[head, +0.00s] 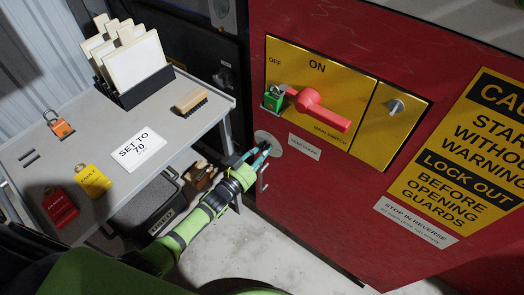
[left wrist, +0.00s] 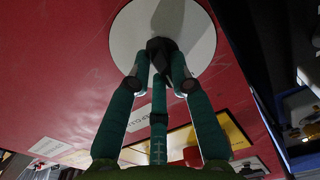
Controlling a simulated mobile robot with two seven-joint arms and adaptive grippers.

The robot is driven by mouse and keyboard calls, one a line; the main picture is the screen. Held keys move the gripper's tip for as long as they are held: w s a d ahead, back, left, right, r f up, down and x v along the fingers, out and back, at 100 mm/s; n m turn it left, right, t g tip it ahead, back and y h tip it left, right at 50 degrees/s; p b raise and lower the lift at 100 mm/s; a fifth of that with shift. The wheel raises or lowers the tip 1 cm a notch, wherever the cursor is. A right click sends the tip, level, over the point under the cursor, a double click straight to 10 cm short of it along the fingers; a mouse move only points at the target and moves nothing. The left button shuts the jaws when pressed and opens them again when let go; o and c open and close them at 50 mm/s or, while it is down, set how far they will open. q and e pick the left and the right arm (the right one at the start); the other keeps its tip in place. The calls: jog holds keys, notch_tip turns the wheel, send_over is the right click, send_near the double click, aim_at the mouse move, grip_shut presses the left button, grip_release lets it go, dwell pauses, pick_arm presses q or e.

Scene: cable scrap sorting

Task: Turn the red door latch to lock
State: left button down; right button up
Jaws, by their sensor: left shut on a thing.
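The red cabinet door (head: 310,200) has a round pale plate (head: 274,141) low on its left side. The plate also shows in the left wrist view (left wrist: 125,35), with a dark latch knob (left wrist: 160,46) at its middle. My left gripper (head: 262,152) reaches the plate from below left. In the left wrist view its teal fingers (left wrist: 160,85) are closed around the knob, with the fingertips at its sides. The fingers partly hide the knob, and its exact angle is hard to tell. My right gripper is not in view.
A yellow switch panel (head: 355,90) with a red handle (head: 320,108) and a green padlock (head: 273,98) is above the plate. A grey cart (head: 120,187) at left holds tags, a brush (head: 191,101) and a card rack (head: 146,88). Open floor (head: 300,245) lies below the door.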

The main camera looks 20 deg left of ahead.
pick_arm(q)
jog(key=shift+r+n, duration=0.1)
jog(key=shift+n, duration=1)
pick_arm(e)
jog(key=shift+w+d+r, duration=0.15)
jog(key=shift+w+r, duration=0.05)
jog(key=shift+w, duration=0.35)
pick_arm(q)
jog(key=c, duration=1.1)
grip_release()
jog(key=shift+s, duration=0.1)
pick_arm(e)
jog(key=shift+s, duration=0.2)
pick_arm(q)
jog(key=v, duration=1.2)
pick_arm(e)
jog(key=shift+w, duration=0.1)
